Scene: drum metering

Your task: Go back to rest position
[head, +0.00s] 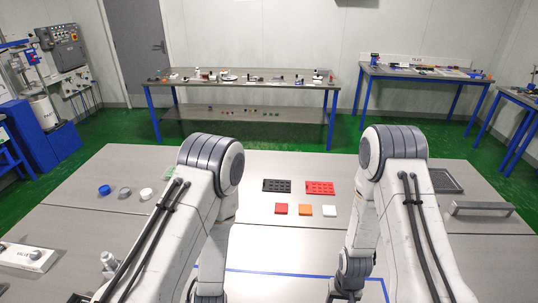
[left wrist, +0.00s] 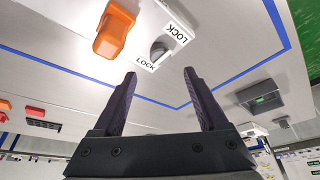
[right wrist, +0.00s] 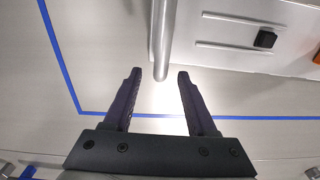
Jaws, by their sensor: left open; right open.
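In the left wrist view my left gripper (left wrist: 160,75) has its two dark fingers spread with nothing between them. Beyond the fingertips is a white plate marked LOCK (left wrist: 178,18) with a grey knob (left wrist: 160,50). In the right wrist view my right gripper (right wrist: 156,72) is also open and empty. A grey metal rod (right wrist: 162,45) ends just beyond and between its fingertips; I cannot tell its distance. In the head view both arms reach down over the table, and the left gripper is hidden there. The right gripper is mostly cut off at the bottom edge.
The grey table (head: 280,160) carries blue tape lines, a black tray (head: 277,186), a red tray (head: 320,188), and red, orange and white blocks (head: 305,210). Caps (head: 125,192) lie at left. An orange part (left wrist: 114,30) is near the left gripper. A black knob (right wrist: 265,39) shows right.

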